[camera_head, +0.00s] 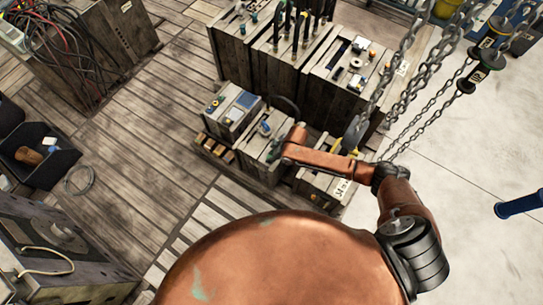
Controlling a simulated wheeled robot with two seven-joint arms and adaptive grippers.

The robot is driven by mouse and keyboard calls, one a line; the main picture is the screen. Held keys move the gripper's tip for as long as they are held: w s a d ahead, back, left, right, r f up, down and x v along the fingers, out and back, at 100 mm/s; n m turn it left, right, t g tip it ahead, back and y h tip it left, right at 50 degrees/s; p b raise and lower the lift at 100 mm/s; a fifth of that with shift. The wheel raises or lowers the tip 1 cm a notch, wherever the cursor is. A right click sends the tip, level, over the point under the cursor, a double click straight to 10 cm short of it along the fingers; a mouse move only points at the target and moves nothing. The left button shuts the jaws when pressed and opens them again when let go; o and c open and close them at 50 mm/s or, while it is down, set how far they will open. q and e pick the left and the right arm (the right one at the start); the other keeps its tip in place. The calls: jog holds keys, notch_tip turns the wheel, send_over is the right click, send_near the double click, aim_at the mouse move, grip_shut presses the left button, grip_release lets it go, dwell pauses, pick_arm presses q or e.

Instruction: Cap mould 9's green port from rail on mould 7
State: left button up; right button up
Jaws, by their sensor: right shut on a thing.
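Several box-shaped moulds stand together at the upper middle. A small grey mould (222,117) has blue and dark parts on top. A second small mould (252,162) is beside it, and a third (318,189) is partly under my right arm. I cannot read which is mould 7 or mould 9. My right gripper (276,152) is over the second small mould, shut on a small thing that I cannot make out. The green port and the cap rail are too small or hidden to tell. My left gripper is not in view.
Larger moulds (336,92) with upright dark rods stand behind. Chains (405,85) hang at the right. A blue cylinder (518,204) is at the right edge. A black bin (42,165) and a cable-laden cabinet (120,35) are at left. Plank floor (150,140) between is clear.

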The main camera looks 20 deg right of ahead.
jog(key=o, duration=0.8)
jog(key=shift+o, duration=0.2)
jog(key=v, duration=1.2)
